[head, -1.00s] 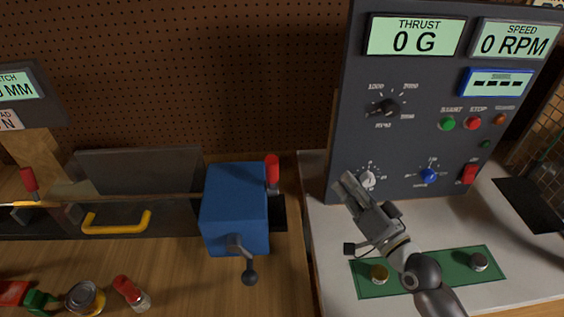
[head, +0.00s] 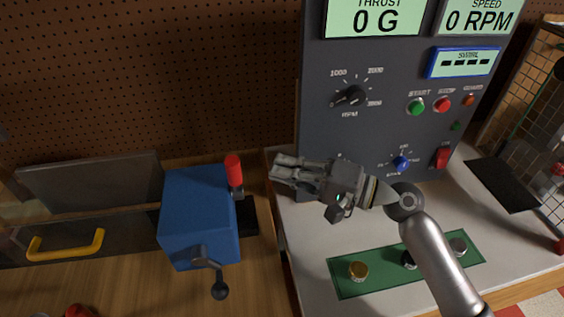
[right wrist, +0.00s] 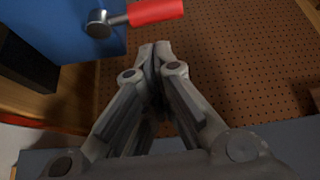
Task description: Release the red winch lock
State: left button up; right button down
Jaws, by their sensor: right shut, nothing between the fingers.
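The red winch lock (head: 234,170) is a red-handled lever standing upright on the right side of the blue winch box (head: 198,215). In the right wrist view the red handle (right wrist: 155,11) lies sideways from a round metal pivot beside the blue box (right wrist: 60,35). My right gripper (head: 275,168) is shut and empty, to the right of the lever and apart from it, pointing left toward it. Its closed fingertips (right wrist: 155,48) show below the red handle in the right wrist view. My left gripper is not in view.
A crank with a dark knob (head: 220,290) sticks out from the box's front. A yellow handle (head: 66,244) is at the left. The grey control panel (head: 385,125) stands behind my right arm. A green mat (head: 345,285) with knobs lies on the white surface below.

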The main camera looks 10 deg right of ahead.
aim_at(235, 177)
jog(key=p+x, duration=0.2)
jog(key=x, duration=0.5)
jog(key=shift+w+a, duration=0.2)
jog(key=shift+f, duration=0.1)
jog(key=s+n+y+b, duration=0.1)
jog(key=s+n+b, duration=0.1)
jog(key=b, duration=0.5)
jog(key=shift+s+n+b, duration=0.3)
jog(key=shift+s+b, duration=0.1)
jog(key=shift+s, duration=0.25)
